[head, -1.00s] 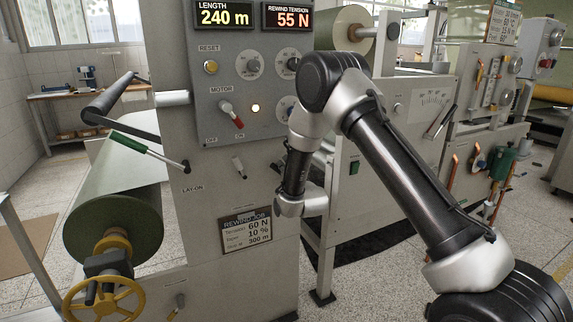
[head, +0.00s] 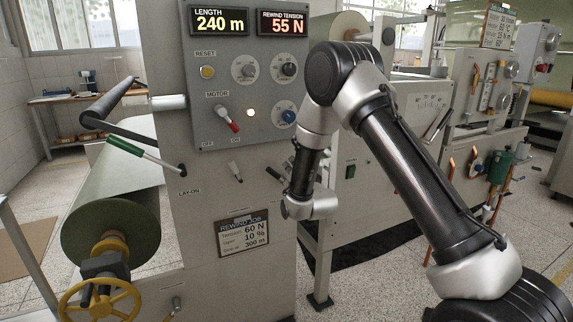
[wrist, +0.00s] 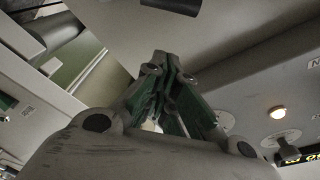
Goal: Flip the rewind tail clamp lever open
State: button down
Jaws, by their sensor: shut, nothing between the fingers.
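No lever is labelled as the rewind tail clamp. A small light-handled lever (head: 236,171) is on the grey machine front below the motor switch; another small lever (head: 176,304) is low by the handwheel. I cannot tell which is the clamp's. My gripper (wrist: 167,62) is shut and empty in the wrist view, its fingertips together in front of the grey machine surface. In the head view it is mostly hidden behind my wrist; dark parts show just right of the upper small lever, apart from it in the picture. Contact cannot be told.
The lay-on lever (head: 126,146) has a green handle and slants out to the left. The green rewind roll (head: 112,232) and yellow handwheel (head: 98,300) are at lower left. The control panel (head: 215,120), with a lit lamp, is above. A job plate (head: 243,237) is below.

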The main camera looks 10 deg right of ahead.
jog(key=v, duration=0.5)
jog(key=shift+d, duration=0.1)
jog(key=s+d+f+n+g+h, duration=0.1)
jog(key=s+f+n+g, duration=0.3)
jog(key=f, duration=0.4)
jog(key=s+f+n+g+h, duration=0.1)
jog(key=s+f+g, duration=0.45)
jog(key=f, duration=0.25)
jog(key=s+d+r+n+g, duration=0.1)
jog(key=s+d+r, duration=0.5)
jog(key=s+r, duration=0.4)
jog(key=s+d+r+g+h, duration=0.1)
jog(key=s+d+r+g, duration=0.1)
jog(key=s+d+r, duration=0.5)
jog(key=s+d+r+n+g+h, duration=0.1)
jog(key=s+d+r, duration=0.6)
jog(key=s+r, duration=0.6)
jog(key=s, duration=0.4)
jog(key=shift+d+r+n+g, duration=0.15)
jog(key=shift+d+n+g, duration=0.05)
jog(key=shift+n+g, duration=0.15)
